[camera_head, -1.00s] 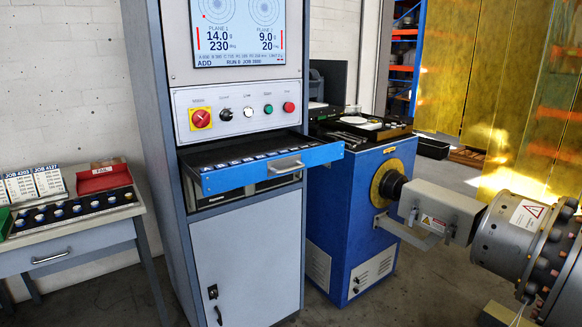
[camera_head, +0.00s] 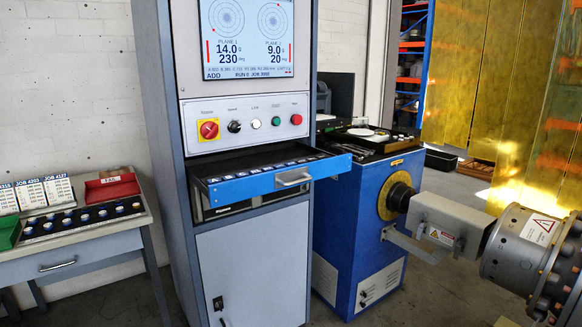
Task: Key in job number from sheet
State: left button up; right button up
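The job sheets (camera_head: 36,193) stand upright in a row at the back of the side table on the left. Headings ending in 315, JOB 4203 and JOB 4127 can be read; the smaller lines are too small to read. The cabinet's screen (camera_head: 247,38) shows PLANE 1 at 14.0 g, 230 deg and another plane at 9.0 g, 20 deg. Its bottom line reads ADD and RUN 0 JOB, with a blurred number. The blue-fronted drawer (camera_head: 265,184) below the control panel (camera_head: 246,124) is pulled out, with a row of keys or marked pieces inside. Neither gripper is in view.
The side table (camera_head: 75,241) holds a black tray of small weights (camera_head: 82,222), a red bin (camera_head: 111,187) and a green bin (camera_head: 8,232). The open drawer juts into the room. The blue machine (camera_head: 362,222) and grey rotor (camera_head: 527,250) stand to the right. Some floor in front is clear.

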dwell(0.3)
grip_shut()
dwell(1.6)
